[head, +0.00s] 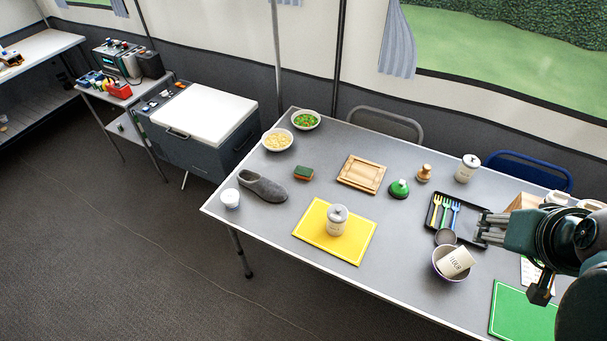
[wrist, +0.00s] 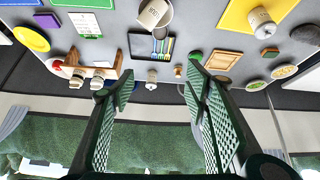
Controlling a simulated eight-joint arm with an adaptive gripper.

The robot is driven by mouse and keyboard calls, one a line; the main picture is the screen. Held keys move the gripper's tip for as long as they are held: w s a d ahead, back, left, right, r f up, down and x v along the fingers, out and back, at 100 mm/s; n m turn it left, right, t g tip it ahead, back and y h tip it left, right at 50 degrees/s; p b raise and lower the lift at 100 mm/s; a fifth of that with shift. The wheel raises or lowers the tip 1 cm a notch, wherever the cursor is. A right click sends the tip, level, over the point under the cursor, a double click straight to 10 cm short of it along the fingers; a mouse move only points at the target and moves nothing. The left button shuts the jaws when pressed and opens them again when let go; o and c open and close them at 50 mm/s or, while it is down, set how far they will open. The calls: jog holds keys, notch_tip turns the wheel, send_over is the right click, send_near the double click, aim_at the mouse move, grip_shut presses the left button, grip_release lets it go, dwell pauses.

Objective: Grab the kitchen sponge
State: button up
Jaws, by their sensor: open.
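The kitchen sponge (head: 303,174) is a small block with a green top and reddish-brown side. It lies on the grey table left of the wooden board, beside the grey slipper. It also shows small at the right of the wrist view (wrist: 269,52). My gripper (head: 487,228) is at the right side of the head view, above the table near the black cutlery tray, far from the sponge. In the wrist view its two fingers (wrist: 158,82) are spread apart with nothing between them.
A yellow board (head: 309,236) with a lidded jar (head: 337,220), the slipper (head: 262,187), a wooden board (head: 361,174) and two food bowls (head: 277,140) surround the sponge.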

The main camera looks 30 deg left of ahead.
jog(key=w+a+r+n+g+y, duration=0.15)
jog(key=w+a+n, duration=0.35)
jog(key=w+a, duration=0.8)
jog(key=w+a+f+n+g, duration=0.1)
jog(key=w+a+f+n, duration=0.2)
jog(key=w+a, duration=0.35)
jog(key=w+a+f+n+g, duration=0.1)
jog(key=w+a+f+n, duration=0.1)
jog(key=w+a, duration=0.45)
jog(key=w+a+f+n+g, duration=0.1)
jog(key=a+f+n, duration=0.2)
jog(key=a+f, duration=0.6)
jog(key=w+a+f+n+g+h, duration=0.1)
jog(key=a+f+n, duration=0.1)
jog(key=a+f, duration=0.7)
jog(key=w+a+f+n+g, duration=0.1)
jog(key=a+f+n, duration=0.2)
jog(key=a+f, duration=0.6)
jog(key=shift+w+a+f+n+h+b, duration=0.1)
jog(key=shift+w+a+n+h+b, duration=0.1)
jog(key=shift+a, duration=1.45)
jog(key=shift+w+a+f+n+h+b, duration=0.1)
jog(key=shift+a+h, duration=0.05)
jog(key=shift+a, duration=1.5)
jog(key=shift+s+a+f, duration=0.15)
jog(key=shift+a+f, duration=0.2)
jog(key=shift+f, duration=0.1)
